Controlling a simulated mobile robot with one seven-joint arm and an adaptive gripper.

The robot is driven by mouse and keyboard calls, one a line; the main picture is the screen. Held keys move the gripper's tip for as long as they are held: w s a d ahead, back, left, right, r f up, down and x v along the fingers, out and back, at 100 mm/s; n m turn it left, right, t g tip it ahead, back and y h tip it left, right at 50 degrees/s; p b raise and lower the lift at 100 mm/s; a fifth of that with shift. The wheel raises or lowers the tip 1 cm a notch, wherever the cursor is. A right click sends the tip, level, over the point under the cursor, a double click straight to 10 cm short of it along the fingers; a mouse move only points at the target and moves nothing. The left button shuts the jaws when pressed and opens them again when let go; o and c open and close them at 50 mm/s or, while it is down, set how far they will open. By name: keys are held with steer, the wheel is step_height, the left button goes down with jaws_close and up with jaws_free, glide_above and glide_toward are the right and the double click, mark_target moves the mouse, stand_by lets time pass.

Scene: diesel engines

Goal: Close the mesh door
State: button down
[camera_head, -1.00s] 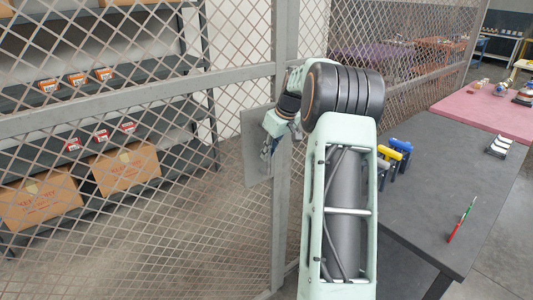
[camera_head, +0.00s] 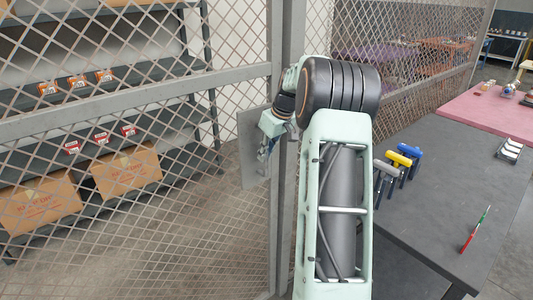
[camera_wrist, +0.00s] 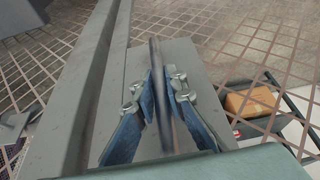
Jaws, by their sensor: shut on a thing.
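The mesh door (camera_head: 130,100) is a grey metal frame with diamond mesh, filling the left of the head view. A flat grey plate (camera_head: 249,125) is fixed near its right edge, beside an upright grey post (camera_head: 293,40). My gripper (camera_head: 265,157) is at this plate. In the wrist view, the blue fingers of my gripper (camera_wrist: 160,85) are closed around a dark slim handle bar (camera_wrist: 155,50) standing off the plate (camera_wrist: 195,62). My arm hides part of the post and the mesh to its right. I cannot tell whether the door is latched.
Shelves behind the mesh hold cardboard boxes (camera_head: 125,172) and small orange-white boxes (camera_head: 77,82). At right, a dark table (camera_head: 440,190) carries several hammer-like tools (camera_head: 403,158) and a red-green pen (camera_head: 474,230). A pink-topped table (camera_head: 490,112) stands behind it.

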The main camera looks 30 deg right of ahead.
steer(key=c, duration=2.3)
jaws_free()
steer(key=shift+w+a+r, duration=0.25)
steer(key=shift+w+r, duration=0.15)
steer(key=shift+w, duration=0.3)
steer(key=shift+o, duration=1.1)
steer(key=shift+w+f, duration=0.2)
steer(key=shift+f, duration=0.05)
steer(key=shift+o, duration=0.6)
steer(key=shift+s, duration=0.1)
steer(key=shift+s+d+f, duration=0.1)
steer(key=shift+d, duration=0.05)
steer(key=a+v, duration=0.1)
steer(key=v, duration=1.1)
steer(key=shift+d, duration=0.45)
